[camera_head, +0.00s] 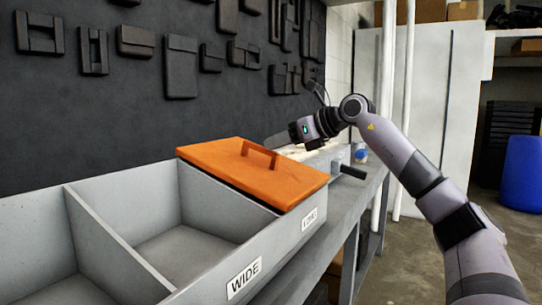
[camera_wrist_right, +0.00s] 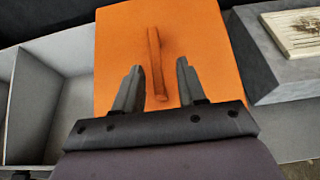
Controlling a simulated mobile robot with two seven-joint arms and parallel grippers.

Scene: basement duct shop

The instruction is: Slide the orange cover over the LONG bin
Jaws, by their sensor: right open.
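The orange cover (camera_head: 222,160) lies over the LONG bin, behind its LONG label (camera_head: 309,219), and hides the bin's inside. Its raised bar handle (camera_head: 260,154) stands on top; the cover also shows in the right wrist view (camera_wrist_right: 212,40). My right gripper (camera_head: 287,143) is open and empty, above the cover's far right side near the handle. In the right wrist view, the handle's near end lies in line between the two open fingers (camera_wrist_right: 158,70); I cannot tell whether they touch it. My left gripper is not in view.
The WIDE bin (camera_head: 243,278) to the left is open and empty, with a divider (camera_head: 110,240) beside another open compartment. A grey block with a pale top (camera_wrist_right: 305,30) stands right of the cover. A dark wall with tool shapes is behind; white poles stand at right.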

